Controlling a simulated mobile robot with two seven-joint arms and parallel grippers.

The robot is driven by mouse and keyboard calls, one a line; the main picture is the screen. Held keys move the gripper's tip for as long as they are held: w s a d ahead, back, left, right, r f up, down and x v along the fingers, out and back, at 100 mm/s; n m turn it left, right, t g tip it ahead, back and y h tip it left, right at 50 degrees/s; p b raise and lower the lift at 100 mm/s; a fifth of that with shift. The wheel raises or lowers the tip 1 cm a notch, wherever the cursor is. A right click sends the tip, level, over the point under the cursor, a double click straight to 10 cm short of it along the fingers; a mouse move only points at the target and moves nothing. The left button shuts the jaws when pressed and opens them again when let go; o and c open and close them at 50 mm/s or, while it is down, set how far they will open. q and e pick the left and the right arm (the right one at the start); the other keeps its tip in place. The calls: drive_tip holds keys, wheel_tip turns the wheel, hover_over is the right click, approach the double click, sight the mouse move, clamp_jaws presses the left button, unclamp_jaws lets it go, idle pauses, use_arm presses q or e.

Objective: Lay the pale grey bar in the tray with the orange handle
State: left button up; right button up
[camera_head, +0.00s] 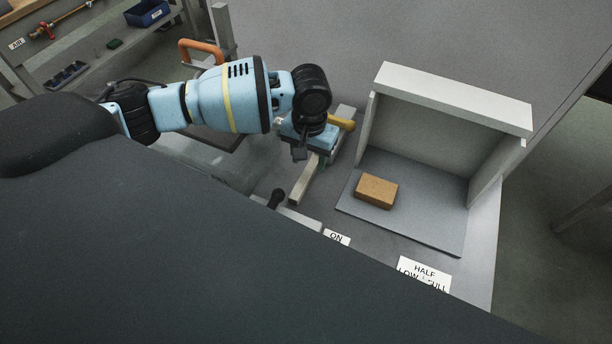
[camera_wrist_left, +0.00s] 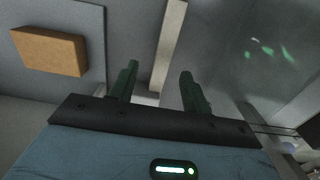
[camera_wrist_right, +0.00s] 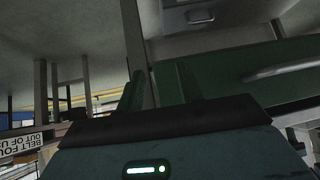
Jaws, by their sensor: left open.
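The pale grey bar (camera_head: 303,184) lies slanted on the grey worktop in the head view, partly hidden by my left gripper. In the left wrist view the bar (camera_wrist_left: 170,42) shows between and beyond the fingers. My left gripper (camera_wrist_left: 158,75) is open, with nothing between its fingertips that I can see held; whether it touches the bar I cannot tell. The orange handle (camera_head: 201,46) stands at the upper left, behind my left arm, which hides much of its tray. My right gripper (camera_wrist_right: 151,68) appears slightly open and empty, away from the bar.
A tan brick (camera_head: 376,191) lies on a grey plate (camera_head: 430,224) inside an open-fronted pale housing (camera_head: 455,96). A yellow handle (camera_head: 342,122) is beside my left gripper. A black-knobbed lever (camera_head: 276,198) stands near the bar. A blue bin (camera_head: 147,12) is at the upper left.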

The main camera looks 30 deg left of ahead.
sight(308, 172)
use_arm(q)
drive_tip(key=shift+w+a+f+b, duration=0.15)
drive_tip(key=shift+f, duration=1.3)
drive_tip(key=shift+w+a+f+b, duration=0.15)
drive_tip(key=shift+f, duration=1.25)
drive_tip(key=shift+c, duration=0.2)
clamp_jaws()
